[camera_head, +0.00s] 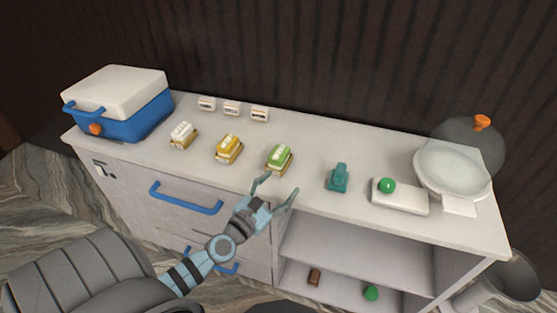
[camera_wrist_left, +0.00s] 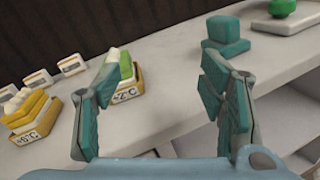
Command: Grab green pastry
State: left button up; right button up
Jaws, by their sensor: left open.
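The green pastry (camera_head: 280,153) sits in a small tan tray on the counter, the rightmost of a row of three pastries. In the left wrist view the green pastry (camera_wrist_left: 126,66) shows just beyond the left finger, which hides part of it; its tray front carries a label. My left gripper (camera_head: 278,188) is open and empty, in front of the counter's front edge, a little nearer than the green pastry and apart from it. In the left wrist view its two fingers (camera_wrist_left: 166,112) are spread wide. My right gripper is not in view.
A yellow pastry (camera_head: 228,147) and a white pastry (camera_head: 183,134) stand to the left. A teal block-shaped object (camera_head: 338,178) stands to the right, then a green ball (camera_head: 387,185) on a white slab. A blue cooler (camera_head: 137,124) is at the far left. Small label cards (camera_head: 232,108) stand behind.

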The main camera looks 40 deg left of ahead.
pick_arm(q)
jog(key=a+n+y, duration=0.1)
jog(key=a+n, duration=0.1)
jog(key=a, duration=0.1)
jog(key=w+a+n+y, duration=0.1)
jog(key=a+n+y, duration=0.1)
jog(key=a+n, duration=0.1)
jog(key=shift+w+n, duration=0.1)
jog(key=shift+n, duration=0.2)
jog(key=b, duration=0.1)
send_near(284, 147)
jog(key=x, duration=0.4)
jog(key=shift+r, duration=0.2)
jog(key=w+b, duration=0.1)
jog(key=w+a+b, duration=0.1)
jog(key=w, duration=0.1)
jog(key=w+f+b, duration=0.1)
jog(key=shift+w+a+f, duration=0.15)
jog(key=shift+w+a, duration=0.1)
jog(key=shift+w, duration=0.4)
jog(key=c, duration=1.3)
